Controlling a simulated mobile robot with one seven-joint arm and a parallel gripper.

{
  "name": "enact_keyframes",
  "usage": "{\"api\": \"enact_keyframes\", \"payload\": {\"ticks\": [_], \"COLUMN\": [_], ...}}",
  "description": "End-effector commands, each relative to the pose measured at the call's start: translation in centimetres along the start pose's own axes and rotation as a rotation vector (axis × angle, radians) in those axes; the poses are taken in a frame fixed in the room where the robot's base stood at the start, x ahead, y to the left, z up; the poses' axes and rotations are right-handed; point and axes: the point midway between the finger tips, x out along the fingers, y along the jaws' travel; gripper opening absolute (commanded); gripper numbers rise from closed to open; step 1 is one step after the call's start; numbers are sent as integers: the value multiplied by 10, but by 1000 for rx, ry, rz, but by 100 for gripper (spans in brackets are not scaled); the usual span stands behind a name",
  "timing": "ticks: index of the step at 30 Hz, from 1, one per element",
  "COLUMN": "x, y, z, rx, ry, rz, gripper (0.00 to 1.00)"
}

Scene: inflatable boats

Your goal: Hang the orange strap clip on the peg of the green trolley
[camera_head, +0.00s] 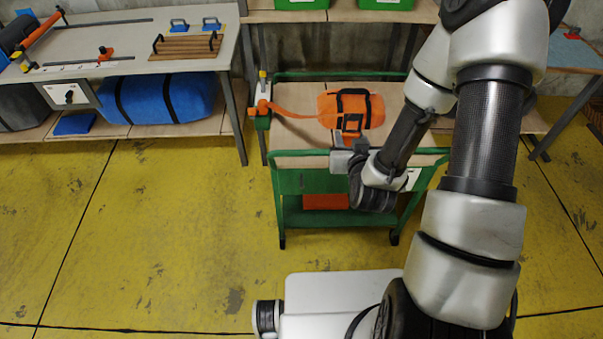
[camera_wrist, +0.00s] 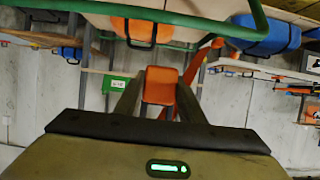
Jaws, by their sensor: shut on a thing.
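The green trolley (camera_head: 292,180) stands in front of me, with an orange bag (camera_head: 372,112) with black straps on its top. The bag also shows in the wrist view (camera_wrist: 140,27). In the wrist view my gripper (camera_wrist: 158,98) is shut on the orange strap clip (camera_wrist: 160,85), which sits between the two fingers. In the head view the clip is hidden or too small to tell. I cannot make out the peg for certain in either view.
An orange strap (camera_head: 297,115) runs from the bag to an orange fitting (camera_head: 262,107) at the trolley's left side. A workbench (camera_head: 125,38) stands at the left, with a blue bag (camera_head: 165,98) on its lower shelf. The yellow floor left of the trolley is clear.

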Motion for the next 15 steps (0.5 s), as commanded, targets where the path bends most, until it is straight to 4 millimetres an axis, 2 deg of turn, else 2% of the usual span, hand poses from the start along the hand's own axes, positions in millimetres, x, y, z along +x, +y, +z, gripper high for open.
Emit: {"api": "enact_keyframes", "payload": {"ticks": [9,11,15], "x": [2,6,26], "y": [-1,-4,-17], "z": [4,12,51], "rx": [0,-1,-2], "ry": [-1,-6,-28], "rz": [-3,-8,-32], "gripper": [11,11,11]}}
